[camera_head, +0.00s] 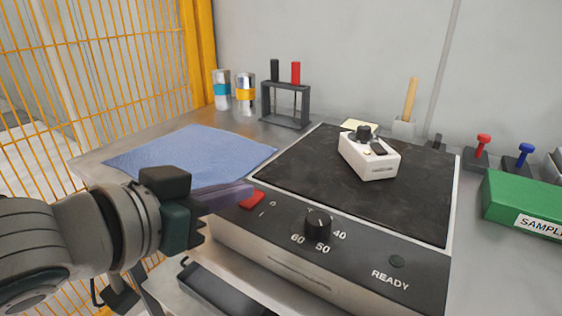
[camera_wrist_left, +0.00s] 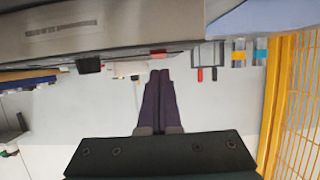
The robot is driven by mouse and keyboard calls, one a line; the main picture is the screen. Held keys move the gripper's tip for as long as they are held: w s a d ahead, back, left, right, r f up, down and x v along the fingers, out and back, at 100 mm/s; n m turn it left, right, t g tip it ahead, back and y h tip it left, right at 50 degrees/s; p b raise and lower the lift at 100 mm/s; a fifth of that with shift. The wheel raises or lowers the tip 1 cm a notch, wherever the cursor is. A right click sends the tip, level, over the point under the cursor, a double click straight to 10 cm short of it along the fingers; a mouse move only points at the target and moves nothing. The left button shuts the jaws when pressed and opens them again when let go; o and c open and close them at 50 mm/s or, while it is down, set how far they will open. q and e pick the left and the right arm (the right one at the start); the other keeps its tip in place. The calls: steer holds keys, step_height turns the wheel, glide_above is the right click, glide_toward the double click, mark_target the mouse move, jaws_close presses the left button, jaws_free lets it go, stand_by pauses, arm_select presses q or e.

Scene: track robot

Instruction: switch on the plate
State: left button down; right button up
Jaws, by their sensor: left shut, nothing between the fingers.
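The plate (camera_head: 400,215) is a wide unit with a black top and a sloping dark front panel. The panel has a red rocker switch (camera_head: 252,200) at its left, a black knob (camera_head: 318,222) among the marks 60, 50 and 40, and a dark green READY lamp (camera_head: 397,261) that looks unlit. My left gripper (camera_head: 246,190) is shut and empty, its purple fingertips right by the red switch; I cannot tell whether they touch it. In the left wrist view the shut fingers (camera_wrist_left: 159,76) point at the red switch (camera_wrist_left: 158,54). My right gripper is not in view.
A small white device (camera_head: 368,160) with a black knob stands on the plate. A blue cloth (camera_head: 190,155) lies left of it. A tube rack (camera_head: 286,102) and two cans stand behind. A green SAMPLE box (camera_head: 520,203) is at the right. An orange mesh fence (camera_head: 100,70) bounds the left.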

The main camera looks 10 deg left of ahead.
arm_select(q)
step_height(320, 180, up, 5)
steer(key=p, duration=0.5)
steer(key=shift+s+a, duration=0.1)
steer(key=shift+s, duration=0.05)
steer(key=s+a, duration=0.3)
steer(key=s, duration=0.6)
steer(key=shift+s+a+p, duration=0.2)
steer(key=shift+s+p, duration=0.05)
steer(key=shift+p, duration=0.2)
steer(key=shift+r, duration=0.1)
steer(key=s+r+n+g+y+p, duration=0.2)
steer(key=s+r+g+y+p, duration=0.5)
steer(key=s+r+p, duration=1.2)
steer(key=w+r+g+h+p, duration=0.1)
steer(key=w+r+p, duration=0.1)
steer(key=r+p, duration=1.4)
steer(key=w+a+r+g+h+p, duration=0.1)
steer(key=w+r+p, duration=0.1)
steer(key=r+p, duration=1.4)
steer(key=p, duration=0.5)
steer(key=shift+p, duration=0.4)
